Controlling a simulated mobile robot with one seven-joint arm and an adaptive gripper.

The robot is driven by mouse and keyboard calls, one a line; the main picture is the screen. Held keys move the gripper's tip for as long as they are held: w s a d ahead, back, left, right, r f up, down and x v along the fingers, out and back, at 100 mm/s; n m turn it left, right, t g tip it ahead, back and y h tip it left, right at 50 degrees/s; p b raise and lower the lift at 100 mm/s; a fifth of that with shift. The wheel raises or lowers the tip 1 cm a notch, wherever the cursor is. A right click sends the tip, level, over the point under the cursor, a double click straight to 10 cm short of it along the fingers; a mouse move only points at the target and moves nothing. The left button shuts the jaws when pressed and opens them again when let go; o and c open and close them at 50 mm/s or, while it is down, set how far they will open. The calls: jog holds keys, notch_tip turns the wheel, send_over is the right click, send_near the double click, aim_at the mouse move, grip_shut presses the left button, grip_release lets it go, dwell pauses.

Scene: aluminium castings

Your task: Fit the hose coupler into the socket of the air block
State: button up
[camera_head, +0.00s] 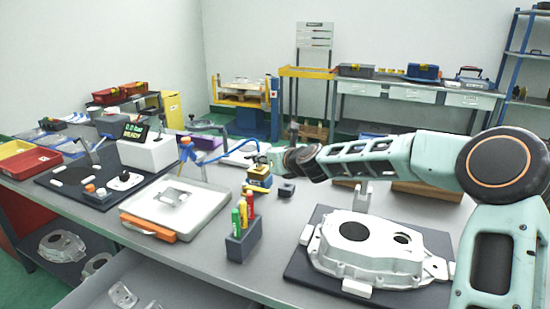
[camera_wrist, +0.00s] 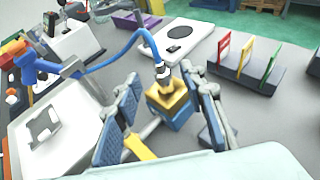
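The air block (camera_wrist: 170,103) is yellow on top and blue below, and it stands on the grey bench. It also shows in the head view (camera_head: 259,179). The silver hose coupler (camera_wrist: 162,73), on the end of a blue hose (camera_wrist: 110,62), is upright at the block's top. I cannot tell whether it is seated in the socket, which is hidden beneath it. My gripper (camera_wrist: 161,80) is open, with one blue-padded finger on each side of the coupler and gaps between. In the head view my gripper (camera_head: 268,157) is small, just above the block.
A small dark block (camera_head: 286,189) lies right of the air block. A white tray (camera_head: 208,218) is to the left, and a casting (camera_head: 345,262) on a dark mat is to the right.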

jog(key=v, duration=0.7)
jog(key=shift+s, duration=0.15)
